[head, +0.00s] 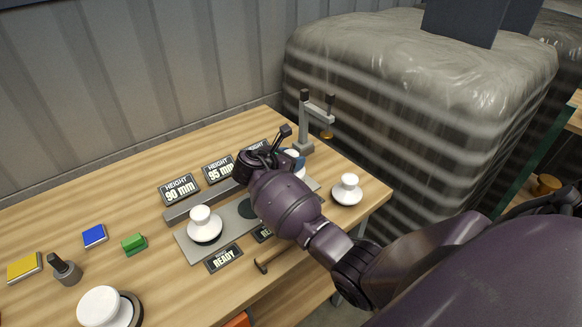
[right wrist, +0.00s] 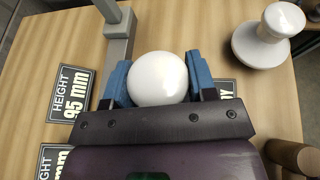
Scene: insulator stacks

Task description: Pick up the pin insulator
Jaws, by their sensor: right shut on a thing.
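My right gripper (head: 296,161) is at the far right part of the grey station on the table, mostly hidden behind my own wrist. In the right wrist view, its blue fingers (right wrist: 158,84) are shut on a white insulator (right wrist: 159,72), one finger on each side of its round top. The lower part of this insulator is hidden, so I cannot tell whether it touches the surface. Another white insulator (head: 347,190) stands near the right table edge and also shows in the right wrist view (right wrist: 268,38). A third (head: 204,224) stands on the grey plate (head: 193,246). My left gripper is not in view.
A grey upright gauge (head: 305,125) stands close behind the gripper. Height signs (head: 180,189) line the station's back. A large white insulator (head: 102,306), green block (head: 134,244), blue block (head: 94,236) and yellow block (head: 24,267) lie left. The table's back left is clear.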

